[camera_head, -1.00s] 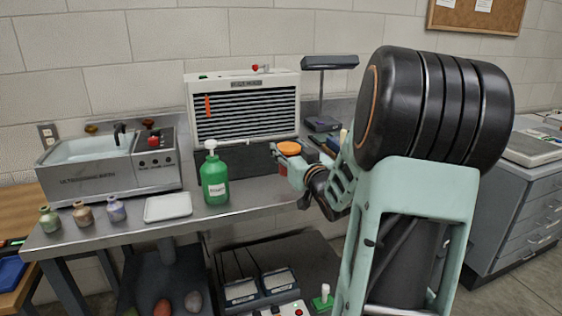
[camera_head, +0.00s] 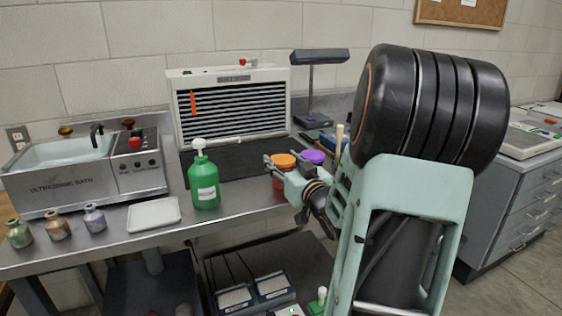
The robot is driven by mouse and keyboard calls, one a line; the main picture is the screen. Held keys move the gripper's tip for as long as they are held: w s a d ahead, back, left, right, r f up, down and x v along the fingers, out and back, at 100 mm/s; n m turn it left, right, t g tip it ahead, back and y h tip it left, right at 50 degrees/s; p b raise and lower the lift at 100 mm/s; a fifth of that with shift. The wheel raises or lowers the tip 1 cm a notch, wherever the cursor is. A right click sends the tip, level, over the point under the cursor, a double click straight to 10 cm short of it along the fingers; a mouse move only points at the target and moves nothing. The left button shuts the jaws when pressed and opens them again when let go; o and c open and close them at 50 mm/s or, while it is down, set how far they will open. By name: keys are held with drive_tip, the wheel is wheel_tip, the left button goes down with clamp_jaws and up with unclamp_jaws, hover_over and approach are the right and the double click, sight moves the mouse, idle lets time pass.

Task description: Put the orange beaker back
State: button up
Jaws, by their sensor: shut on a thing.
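Part of the beaker's body is hidden by my gripper. I cannot tell whether the beaker touches the bench or is held above it. A purple-topped container (camera_head: 313,157) stands just right of it, partly behind my gripper.
The green pump bottle (camera_head: 204,180) stands left of my gripper, with a white tray (camera_head: 153,214) further left. A white louvred unit (camera_head: 230,103) stands behind a dark mat (camera_head: 229,158). A lamp (camera_head: 318,58) and several small items stand at the back right.

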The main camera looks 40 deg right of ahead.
drive_tip(key=shift+f, duration=0.1)
drive_tip(key=o, duration=1.1)
drive_tip(key=shift+c, duration=0.2)
drive_tip(key=v, duration=1.2)
drive_tip(key=shift+b, duration=0.3)
